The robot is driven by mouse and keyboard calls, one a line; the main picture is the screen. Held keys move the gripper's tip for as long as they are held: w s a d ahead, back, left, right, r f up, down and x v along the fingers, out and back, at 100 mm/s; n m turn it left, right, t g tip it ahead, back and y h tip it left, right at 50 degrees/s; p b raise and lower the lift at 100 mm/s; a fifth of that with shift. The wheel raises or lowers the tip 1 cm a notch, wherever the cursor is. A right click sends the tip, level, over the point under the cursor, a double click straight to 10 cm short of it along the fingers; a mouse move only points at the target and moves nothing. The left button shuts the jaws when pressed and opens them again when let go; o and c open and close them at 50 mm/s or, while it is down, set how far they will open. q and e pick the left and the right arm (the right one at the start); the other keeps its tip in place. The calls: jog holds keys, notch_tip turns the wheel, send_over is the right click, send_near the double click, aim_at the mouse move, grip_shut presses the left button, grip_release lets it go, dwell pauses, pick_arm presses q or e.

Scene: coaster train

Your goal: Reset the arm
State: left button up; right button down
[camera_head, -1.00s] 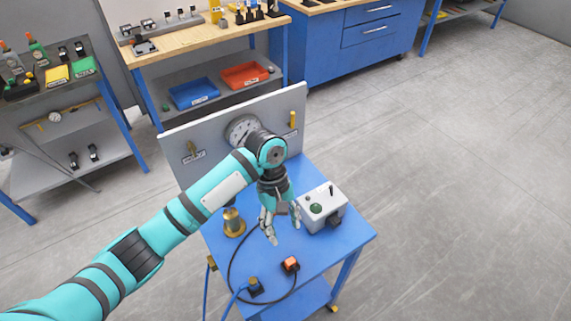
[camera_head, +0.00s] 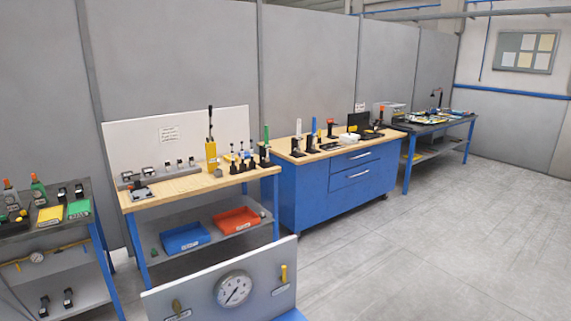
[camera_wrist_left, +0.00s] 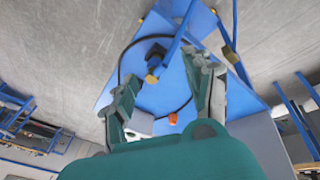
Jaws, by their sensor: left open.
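My left gripper (camera_wrist_left: 163,78) shows only in the left wrist view. Its two fingers are spread apart with nothing between them. It hangs over the blue cart top (camera_wrist_left: 172,78), where a black cable (camera_wrist_left: 130,52) curves past a dark plug with a yellowish end (camera_wrist_left: 154,62). A small orange thing (camera_wrist_left: 172,118) and part of a light box (camera_wrist_left: 140,123) show low between the fingers. In the head view the cart's grey panel (camera_head: 200,299) with a round gauge (camera_head: 234,288) is at the bottom edge. Neither arm shows there.
Behind the cart stands a wooden-topped bench (camera_head: 190,187) with a blue bin (camera_head: 185,238) and a red bin (camera_head: 236,220) on its lower shelf. A blue drawer cabinet (camera_head: 340,187) is beside it. A grey shelf rack (camera_head: 75,265) is at left. The floor (camera_head: 440,250) at right is clear.

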pick_arm(q)
jog(key=s+a+r+m+y, duration=0.1)
jog(key=s+a+r+y, duration=0.1)
jog(key=s+a, duration=0.4)
notch_tip(320, 180, down, 36)
jog(key=a+b, duration=0.2)
jog(key=b, duration=0.6)
jog(key=s+a+f+g+b, duration=0.1)
jog(key=s+f+b, duration=0.1)
jog(key=s+f, duration=0.6)
jog(key=s+a+f+m+b, duration=0.1)
jog(key=s+f+b, duration=0.2)
jog(key=s+f, duration=0.5)
notch_tip(320, 180, down, 4)
jog(key=shift+s+a+f+g+y+b, duration=0.15)
jog(key=shift+s+a+g+y+b, duration=0.15)
jog(key=shift+g+b, duration=0.1)
